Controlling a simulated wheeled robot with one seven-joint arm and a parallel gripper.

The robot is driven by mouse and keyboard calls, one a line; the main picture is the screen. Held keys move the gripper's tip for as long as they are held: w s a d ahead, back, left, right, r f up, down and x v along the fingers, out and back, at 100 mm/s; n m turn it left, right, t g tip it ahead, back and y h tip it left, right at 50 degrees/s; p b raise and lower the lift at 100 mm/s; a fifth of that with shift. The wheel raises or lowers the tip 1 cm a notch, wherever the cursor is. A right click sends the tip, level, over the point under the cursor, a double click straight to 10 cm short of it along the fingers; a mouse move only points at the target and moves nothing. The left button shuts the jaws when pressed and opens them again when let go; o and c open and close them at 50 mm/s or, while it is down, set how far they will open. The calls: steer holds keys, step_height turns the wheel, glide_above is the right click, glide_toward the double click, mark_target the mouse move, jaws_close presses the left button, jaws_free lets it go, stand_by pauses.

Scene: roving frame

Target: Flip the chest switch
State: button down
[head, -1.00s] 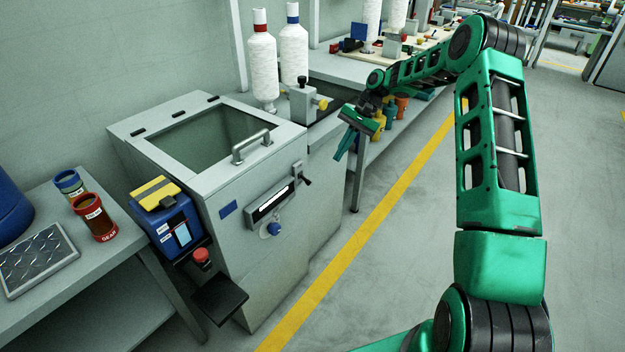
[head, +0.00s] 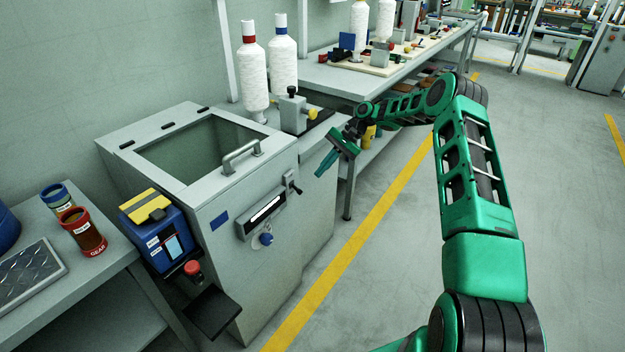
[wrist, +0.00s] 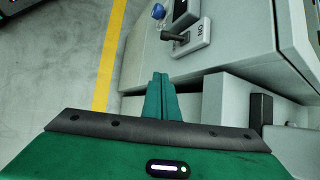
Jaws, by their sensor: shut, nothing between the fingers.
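The chest (head: 230,220) is a grey cabinet with an open top and a bar handle. Its switch (head: 291,184) is a small dark lever on a light plate at the right end of the front face. In the wrist view the switch (wrist: 176,36) shows with its lever pointing left and "ON" lettering on the plate. My gripper (head: 327,163) is to the right of the switch, apart from it, in front of the cabinet side. Its green fingers are shut and empty; they also show in the wrist view (wrist: 160,90), below the switch.
A blue knob (head: 266,239) and a display strip (head: 262,214) are on the chest front. A blue box with a yellow top (head: 160,235) and a red button (head: 193,268) are at its left. White spools (head: 284,66) stand behind. Floor at the right is clear.

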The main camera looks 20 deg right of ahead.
mark_target(297, 189)
steer(key=w+x, duration=0.1)
steer(key=x, duration=0.8)
steer(key=shift+s+a+r, duration=0.25)
steer(key=shift+s+r, duration=0.45)
steer(key=shift+s, duration=0.15)
steer(key=shift+s+a+r, duration=0.3)
steer(key=shift+s+r, duration=0.4)
steer(key=shift+s, duration=0.15)
steer(key=shift+r, duration=0.15)
